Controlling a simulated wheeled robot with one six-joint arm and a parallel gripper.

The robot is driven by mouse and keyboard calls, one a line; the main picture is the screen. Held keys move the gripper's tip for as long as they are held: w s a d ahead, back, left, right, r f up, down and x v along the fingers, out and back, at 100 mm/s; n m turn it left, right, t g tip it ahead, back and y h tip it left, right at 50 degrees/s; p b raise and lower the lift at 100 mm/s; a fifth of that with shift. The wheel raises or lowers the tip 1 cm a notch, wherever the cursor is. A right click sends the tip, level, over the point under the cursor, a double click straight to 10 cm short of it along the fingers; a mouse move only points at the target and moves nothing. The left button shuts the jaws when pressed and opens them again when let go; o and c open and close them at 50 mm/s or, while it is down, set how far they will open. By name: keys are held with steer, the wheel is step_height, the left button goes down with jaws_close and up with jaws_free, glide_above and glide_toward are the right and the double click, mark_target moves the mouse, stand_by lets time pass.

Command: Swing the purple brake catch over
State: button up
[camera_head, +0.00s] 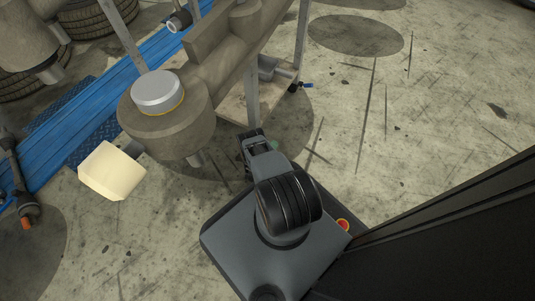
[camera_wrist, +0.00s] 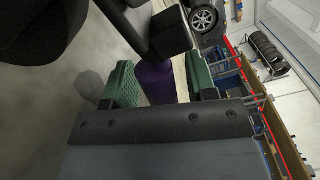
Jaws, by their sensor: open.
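The purple brake catch (camera_wrist: 158,84) shows in the wrist view as a purple, rounded piece below a dark block (camera_wrist: 170,34). It lies between the two green fingers of my gripper (camera_wrist: 162,78). My gripper is open, with a finger on each side of the catch. The left finger looks close to the catch, and a gap shows before the right finger. I cannot tell whether either touches it. The lower end of the catch is hidden behind my gripper's body. I cannot make out the catch in the head view, where my arm reaches under the hanging engine part.
A large grey-brown engine part with a silver cap (camera_head: 158,91) hangs close by my arm. A cream block (camera_head: 112,171) juts out at its lower left. A wheeled stand (camera_head: 252,95) is behind. Blue beams (camera_head: 95,112) lie left. The floor at right (camera_head: 420,90) is clear.

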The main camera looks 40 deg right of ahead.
steer(key=v, duration=1.3)
steer(key=shift+s+a, duration=0.15)
